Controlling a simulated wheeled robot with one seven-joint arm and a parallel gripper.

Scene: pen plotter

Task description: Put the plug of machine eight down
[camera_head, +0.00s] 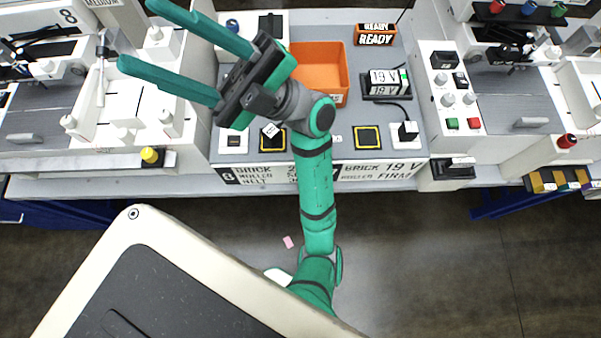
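My gripper (135,35) is at the upper left. Its two long green fingers are spread wide apart and point up-left, with nothing held between them. On the grey station labelled 8 (228,176), a small black-and-white block (408,132) stands at the right, with a black cord running to the 19 V power brick (387,83); it appears to be the plug. My gripper is well to the left of it and apart from it. Another small block (272,132) sits left of my forearm on a yellow-framed dark pad. My arm hides part of the station's middle.
A yellow-framed pad (367,138) is bare. A control box with buttons (455,92) stands at the right, and white machinery (140,100) at the left. The floor in front is mostly clear.

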